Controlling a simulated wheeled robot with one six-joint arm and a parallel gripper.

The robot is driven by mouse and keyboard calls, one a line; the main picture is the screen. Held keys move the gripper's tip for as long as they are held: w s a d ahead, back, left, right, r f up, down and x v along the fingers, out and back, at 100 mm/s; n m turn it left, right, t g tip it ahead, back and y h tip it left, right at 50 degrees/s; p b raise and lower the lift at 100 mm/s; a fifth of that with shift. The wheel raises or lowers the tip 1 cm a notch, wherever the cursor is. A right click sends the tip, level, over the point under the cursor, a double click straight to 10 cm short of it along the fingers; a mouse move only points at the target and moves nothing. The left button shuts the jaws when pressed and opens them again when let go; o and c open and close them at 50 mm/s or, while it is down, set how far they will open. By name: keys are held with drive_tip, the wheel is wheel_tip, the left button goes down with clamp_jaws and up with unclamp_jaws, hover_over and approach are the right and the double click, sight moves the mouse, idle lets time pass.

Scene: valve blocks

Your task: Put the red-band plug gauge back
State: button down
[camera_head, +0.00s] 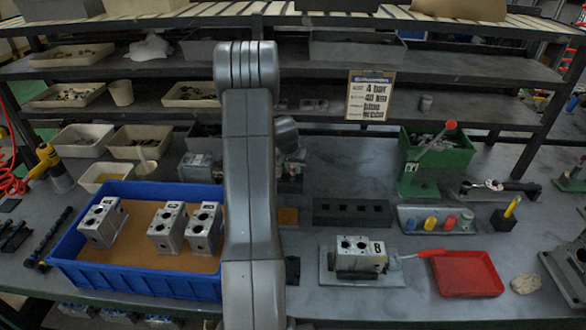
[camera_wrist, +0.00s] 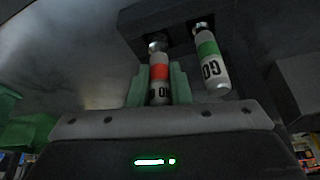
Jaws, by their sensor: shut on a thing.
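The red-band plug gauge (camera_wrist: 159,73) is between the green fingertips of my gripper (camera_wrist: 160,84) in the wrist view, which are shut on it. Its bare metal end points at a dark block (camera_wrist: 165,18); I cannot tell whether it is inside a hole or just short of it. A green-band plug gauge (camera_wrist: 208,58) marked GO stands beside it, to the right, its metal end at the same block. In the head view my arm hides the gripper and both gauges.
A black block with several holes (camera_head: 351,212) lies right of my arm on the bench. A blue bin (camera_head: 135,283) with valve blocks is at left. A valve block marked B (camera_head: 360,252), a red tray (camera_head: 467,273) and a rack of coloured pieces (camera_head: 438,220) are at right.

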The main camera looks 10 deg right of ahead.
drive_tip(key=shift+f, duration=0.45)
drive_tip(key=shift+f, duration=0.2)
drive_tip(key=c, duration=1.3)
unclamp_jaws()
drive_tip(key=shift+c, duration=0.2)
drive_tip(key=shift+r, duration=0.15)
drive_tip(key=shift+r, duration=0.2)
drive_tip(key=b+v, duration=0.1)
drive_tip(key=v, duration=1)
drive_tip(key=shift+r+b, duration=0.35)
drive_tip(key=shift+s+a, duration=0.1)
